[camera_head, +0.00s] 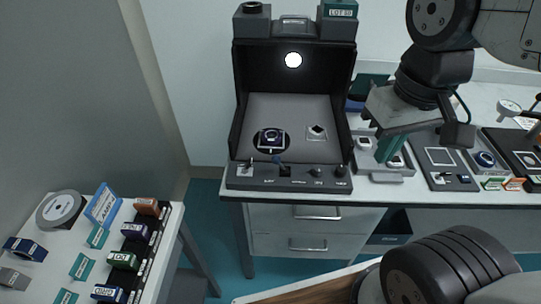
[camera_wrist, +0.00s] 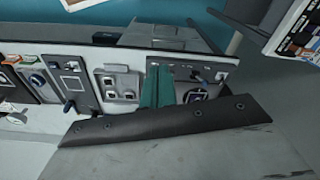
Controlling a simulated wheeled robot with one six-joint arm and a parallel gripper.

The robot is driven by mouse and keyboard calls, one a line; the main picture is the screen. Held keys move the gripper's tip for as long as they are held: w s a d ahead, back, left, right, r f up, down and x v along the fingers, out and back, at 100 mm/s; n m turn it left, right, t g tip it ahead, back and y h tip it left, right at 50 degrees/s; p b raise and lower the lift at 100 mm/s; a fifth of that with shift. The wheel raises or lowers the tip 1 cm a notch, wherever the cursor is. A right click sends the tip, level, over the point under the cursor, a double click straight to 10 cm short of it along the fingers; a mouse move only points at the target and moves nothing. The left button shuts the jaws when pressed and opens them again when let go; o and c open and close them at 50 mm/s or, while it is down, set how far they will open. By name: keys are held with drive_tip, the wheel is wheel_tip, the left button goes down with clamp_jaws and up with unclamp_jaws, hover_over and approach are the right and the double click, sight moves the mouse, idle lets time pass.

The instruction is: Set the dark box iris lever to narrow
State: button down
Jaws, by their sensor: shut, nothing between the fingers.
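The dark box (camera_head: 239,100) stands open-fronted on the table, with a bright round light on its back wall. Its front control panel (camera_head: 232,183) carries a row of small controls, including a dark blue-tipped lever (camera_head: 280,161) left of the middle and dark knobs at the right. The labels are too small to read, so I cannot tell which lever is the iris or its setting. My gripper (camera_head: 393,150) has teal fingers, shut and empty, right of the box above a grey module. In the wrist view my fingers (camera_wrist: 158,88) are beside the panel (camera_wrist: 208,74), partly hiding its near end.
The grey module (camera_head: 380,177) with white squares is right of the box. Trays with a blue round part (camera_head: 484,159) lie farther right. A side table (camera_head: 160,215) at left holds labelled blocks and a reel. Drawers (camera_head: 310,217) are below the box.

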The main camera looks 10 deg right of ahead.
drive_tip(key=w+a+f+n+g, duration=0.1)
drive_tip(key=w+a+f+n, duration=0.25)
drive_tip(key=w, duration=0.25)
drive_tip(key=w+a+f+n+g, duration=0.2)
drive_tip(key=w+a+n, duration=0.1)
drive_tip(key=w+a, duration=0.15)
drive_tip(key=n, duration=0.5)
hover_over(279, 163)
drive_tip(key=s, duration=0.2)
wheel_tip(279, 163, down, 4)
drive_tip(key=w+a+n, duration=0.2)
drive_tip(key=n, duration=0.1)
drive_tip(key=w+n+t, duration=0.1)
drive_tip(key=w+n, duration=0.1)
drive_tip(key=shift+w+a+r, duration=0.1)
drive_tip(key=shift+a, duration=0.3)
drive_tip(key=f, duration=1)
drive_tip(key=shift+s+a, duration=0.1)
drive_tip(key=shift+s, duration=0.2)
drive_tip(key=shift+y, duration=0.3)
